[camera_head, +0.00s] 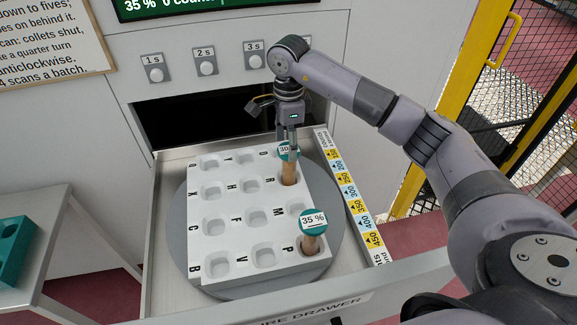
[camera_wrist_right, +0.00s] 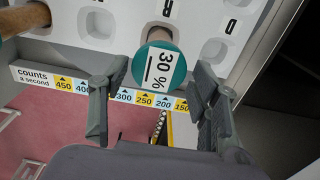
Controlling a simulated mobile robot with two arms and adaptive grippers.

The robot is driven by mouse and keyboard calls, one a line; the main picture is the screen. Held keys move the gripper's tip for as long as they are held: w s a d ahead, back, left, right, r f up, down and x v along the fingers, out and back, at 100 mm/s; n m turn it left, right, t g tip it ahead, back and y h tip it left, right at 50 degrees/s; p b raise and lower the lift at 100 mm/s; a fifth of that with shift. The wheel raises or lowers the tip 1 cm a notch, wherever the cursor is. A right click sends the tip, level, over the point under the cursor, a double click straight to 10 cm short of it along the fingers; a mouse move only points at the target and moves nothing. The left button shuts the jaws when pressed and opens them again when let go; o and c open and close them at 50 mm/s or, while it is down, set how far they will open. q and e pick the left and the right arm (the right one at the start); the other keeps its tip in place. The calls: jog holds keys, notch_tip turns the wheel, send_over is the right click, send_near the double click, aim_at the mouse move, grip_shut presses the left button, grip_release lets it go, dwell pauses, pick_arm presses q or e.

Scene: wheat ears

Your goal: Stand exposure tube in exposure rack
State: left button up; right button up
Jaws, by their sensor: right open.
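The pale exposure rack (camera_head: 240,238) has rows of lettered square sockets and sits in a pulled-out drawer. A second brown tube with a teal 35 % cap (camera_head: 313,222) stands in the front right socket, leaning slightly. My right gripper (camera_head: 289,143) is at the 30 % cap from above. In the wrist view its fingers (camera_wrist_right: 160,95) are spread, with gaps beside the cap. My left gripper is not in view.
The rack rests on a round grey plate (camera_head: 335,237) inside the metal drawer (camera_head: 165,215). A counts scale (camera_head: 350,200) runs along the drawer's right side. Buttons (camera_head: 207,68) line the wall above the dark opening. A teal block (camera_head: 12,250) sits on a side table at left.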

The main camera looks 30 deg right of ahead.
aim_at(289, 169)
jog(key=shift+f, duration=0.6)
jog(key=shift+s+f, duration=0.1)
jog(key=shift+f, duration=0.25)
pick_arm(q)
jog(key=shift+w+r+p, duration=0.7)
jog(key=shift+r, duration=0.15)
pick_arm(e)
notch_tip(289, 169, down, 5)
jog(key=shift+c, duration=0.4)
jog(key=c, duration=1.2)
jog(key=shift+o, duration=0.2)
jog(key=shift+r, duration=0.1)
